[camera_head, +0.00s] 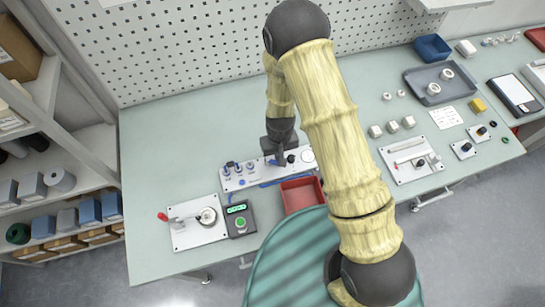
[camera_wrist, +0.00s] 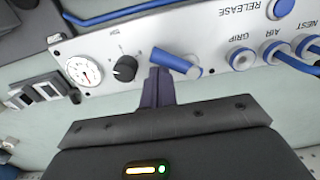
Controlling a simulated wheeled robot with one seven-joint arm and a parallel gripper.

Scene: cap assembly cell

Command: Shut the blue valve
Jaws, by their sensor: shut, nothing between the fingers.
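The blue valve (camera_wrist: 178,63) is a blue lever handle on a white panel (camera_wrist: 115,40). It lies slantwise across the panel in the wrist view, between a black knob (camera_wrist: 125,68) and the blue-ringed ports. My gripper (camera_wrist: 157,75) is shut and empty, its dark fingertips right at the knob-side end of the lever. I cannot tell whether they touch it.
A round gauge (camera_wrist: 83,71) sits past the knob. A red tray (camera_head: 301,195), a green-button box (camera_head: 240,220) and a plate with a red-tipped lever (camera_head: 198,222) stand close by on the table.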

